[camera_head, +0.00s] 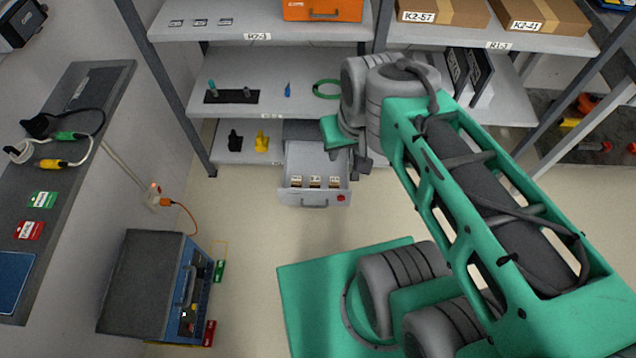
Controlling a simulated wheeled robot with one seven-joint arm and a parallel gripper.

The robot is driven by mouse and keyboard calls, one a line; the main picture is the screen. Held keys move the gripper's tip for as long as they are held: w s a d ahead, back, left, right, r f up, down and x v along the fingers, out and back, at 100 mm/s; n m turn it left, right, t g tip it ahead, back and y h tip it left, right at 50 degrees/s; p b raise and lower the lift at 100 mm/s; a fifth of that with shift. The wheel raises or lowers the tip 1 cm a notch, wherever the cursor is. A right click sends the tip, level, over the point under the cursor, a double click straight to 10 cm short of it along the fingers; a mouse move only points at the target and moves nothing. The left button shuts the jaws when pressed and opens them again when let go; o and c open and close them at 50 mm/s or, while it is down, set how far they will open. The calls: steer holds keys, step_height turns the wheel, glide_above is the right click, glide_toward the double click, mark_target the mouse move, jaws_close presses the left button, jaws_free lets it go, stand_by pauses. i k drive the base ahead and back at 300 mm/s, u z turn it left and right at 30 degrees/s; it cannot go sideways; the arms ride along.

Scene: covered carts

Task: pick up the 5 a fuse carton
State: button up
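An open drawer (300,196) stands out below the middle shelf. Three small cartons with pale labels sit in a row in it: a left one (297,181), a middle one (316,181) and a right one (334,182). Their print is too small to read, so I cannot tell which is the 5 A fuse carton. My gripper (364,163) hangs at the end of my green and grey arm, just right of the drawer. Its fingers are small and partly hidden by the wrist, and I cannot tell whether they are open. No carton shows in it.
Shelves (300,104) stand behind the drawer, with a black and a yellow item (262,141) on the lowest board. A workbench (75,125) runs along the left wall. The floor before the drawer is clear.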

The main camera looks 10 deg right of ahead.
mark_target(315, 181)
steer(key=u, duration=4.05)
steer(key=k, duration=2.05)
steer(key=z, duration=0.6)
steer(key=i, duration=0.5)
steer(key=z, duration=0.05)
